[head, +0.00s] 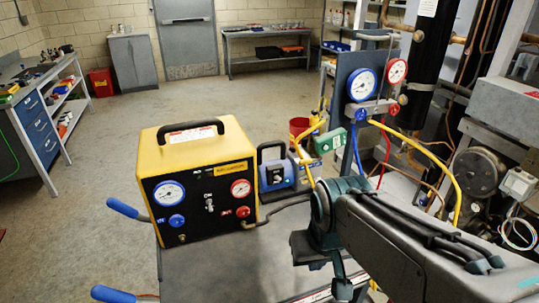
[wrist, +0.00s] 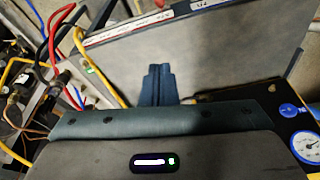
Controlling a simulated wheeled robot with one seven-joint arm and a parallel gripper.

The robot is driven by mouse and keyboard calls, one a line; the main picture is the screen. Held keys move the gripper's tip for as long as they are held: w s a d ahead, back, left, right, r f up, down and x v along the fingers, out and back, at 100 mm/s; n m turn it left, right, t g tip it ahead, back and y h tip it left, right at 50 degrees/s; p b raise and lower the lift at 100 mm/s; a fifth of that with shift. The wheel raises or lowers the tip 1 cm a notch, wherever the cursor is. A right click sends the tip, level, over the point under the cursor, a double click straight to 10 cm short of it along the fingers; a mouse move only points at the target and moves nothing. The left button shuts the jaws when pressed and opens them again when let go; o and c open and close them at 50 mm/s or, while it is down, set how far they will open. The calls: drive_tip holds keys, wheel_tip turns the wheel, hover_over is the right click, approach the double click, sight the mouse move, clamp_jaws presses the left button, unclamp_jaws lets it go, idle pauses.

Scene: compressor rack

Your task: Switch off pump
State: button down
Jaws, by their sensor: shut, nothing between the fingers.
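The blue-grey pump (head: 284,172) stands on the cart behind and to the right of the yellow unit. It has a dark handle on top and a small switch (head: 276,178) on its dark end face; I cannot tell the switch position. My gripper (head: 322,262) is in front of and to the right of the pump, above the cart top, apart from the pump. In the wrist view my gripper (wrist: 158,84) has its fingers together, empty, over the bare grey cart surface. I cannot make out the pump in the wrist view.
The yellow unit (head: 198,150) has gauges, knobs and a toggle marked ON; its black front (wrist: 298,125) shows in the wrist view. A gauge manifold (head: 373,108) with coloured hoses stands right of the pump. The cart top (head: 225,268) is clear in front.

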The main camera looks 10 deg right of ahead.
drive_tip(key=w+r+n+p, duration=0.1)
drive_tip(key=w+r+p, duration=0.7)
drive_tip(key=w, duration=0.8)
drive_tip(key=w+r+n+p, duration=0.1)
drive_tip(key=w+p, duration=0.5)
drive_tip(key=w, duration=1.2)
drive_tip(key=shift+w+a+r+y, duration=0.15)
drive_tip(key=shift+w+r+y, duration=0.15)
drive_tip(key=shift+r, duration=0.1)
drive_tip(key=shift+s, duration=0.1)
